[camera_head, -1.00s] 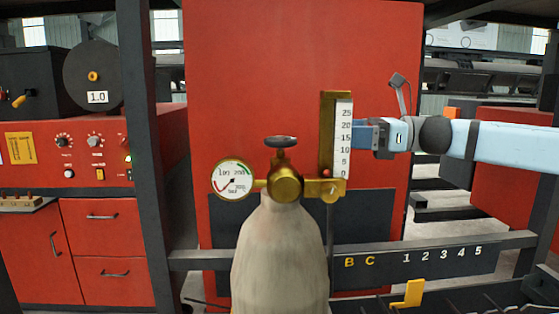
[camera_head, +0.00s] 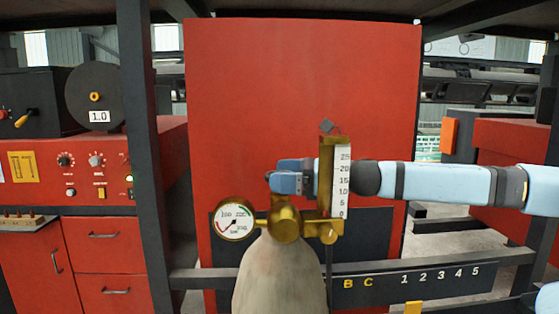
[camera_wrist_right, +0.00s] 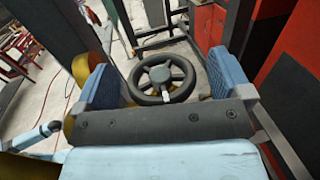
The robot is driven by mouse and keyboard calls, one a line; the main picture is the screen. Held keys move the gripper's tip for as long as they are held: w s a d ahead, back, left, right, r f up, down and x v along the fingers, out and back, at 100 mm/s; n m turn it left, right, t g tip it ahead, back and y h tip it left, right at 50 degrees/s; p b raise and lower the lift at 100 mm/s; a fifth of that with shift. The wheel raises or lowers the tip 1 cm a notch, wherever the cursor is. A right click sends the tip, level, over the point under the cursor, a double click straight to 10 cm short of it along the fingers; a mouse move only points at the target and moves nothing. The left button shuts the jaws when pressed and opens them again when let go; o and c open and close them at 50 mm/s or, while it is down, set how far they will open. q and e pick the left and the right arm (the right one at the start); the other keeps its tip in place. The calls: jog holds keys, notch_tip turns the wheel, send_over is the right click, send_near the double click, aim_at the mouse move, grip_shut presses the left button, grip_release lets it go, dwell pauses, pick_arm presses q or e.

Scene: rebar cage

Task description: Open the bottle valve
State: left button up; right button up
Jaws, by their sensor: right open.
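The pale gas bottle (camera_head: 280,280) stands upright in the middle of the head view, with a brass valve body (camera_head: 285,224) on top. My right gripper (camera_head: 284,182) is above the valve body and hides the dark handwheel there. In the right wrist view, the round spoked handwheel (camera_wrist_right: 162,82) lies between the two blue fingers of the open right gripper (camera_wrist_right: 160,78). Gaps show on both sides of the wheel. My left gripper is in neither view.
A round pressure gauge (camera_head: 234,219) sits left of the valve. A brass flow meter with a white scale (camera_head: 342,180) rises on the right, close to my right arm. A red cabinet (camera_head: 250,90) stands behind. A dark lettered rail (camera_head: 420,276) crosses at lower right.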

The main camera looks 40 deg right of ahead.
jog(key=shift+w+a, duration=0.35)
jog(key=shift+w, duration=0.05)
jog(key=shift+f, duration=0.1)
jog(key=c, duration=0.9)
jog(key=shift+n+g+y, duration=0.3)
